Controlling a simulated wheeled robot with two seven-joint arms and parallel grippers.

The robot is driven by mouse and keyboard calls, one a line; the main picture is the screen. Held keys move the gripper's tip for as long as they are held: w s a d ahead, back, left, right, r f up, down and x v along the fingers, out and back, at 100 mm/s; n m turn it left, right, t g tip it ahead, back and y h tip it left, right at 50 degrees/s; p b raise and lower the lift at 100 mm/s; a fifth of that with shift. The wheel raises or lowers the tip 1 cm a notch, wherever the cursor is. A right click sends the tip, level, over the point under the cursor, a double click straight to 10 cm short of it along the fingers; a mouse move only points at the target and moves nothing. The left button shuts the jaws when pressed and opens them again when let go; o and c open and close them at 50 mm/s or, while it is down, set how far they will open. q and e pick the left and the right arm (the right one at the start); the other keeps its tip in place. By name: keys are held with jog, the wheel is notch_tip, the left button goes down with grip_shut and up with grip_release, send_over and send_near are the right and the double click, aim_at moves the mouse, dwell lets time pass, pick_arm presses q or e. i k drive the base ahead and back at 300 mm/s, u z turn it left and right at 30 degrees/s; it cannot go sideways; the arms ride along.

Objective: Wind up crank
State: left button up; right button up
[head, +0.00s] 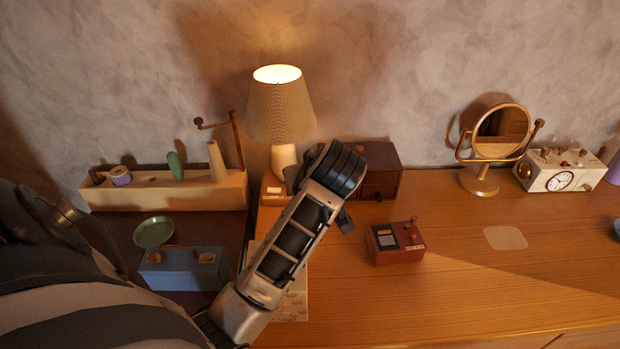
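A brown crank handle (236,140) with a round knob at its upper left rises from the right end of a long wooden box (215,195) against the back wall. A small dark red box (395,243) with a pale square and a red knob on top stands on the wooden top, right of my arm. My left arm reaches up from the bottom left, across the middle. Only a dark part of my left gripper (346,221) shows below the black wrist, apart from both boxes; its fingers cannot be made out. My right gripper is not in view.
A lit lamp (281,105) stands behind my arm, with a dark red drawer box (380,168) beside it. A round mirror (500,135) and white clock box (560,170) stand right. The right front surface is mostly clear.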

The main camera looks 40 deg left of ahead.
aim_at(413, 219)
jog(key=k, duration=1)
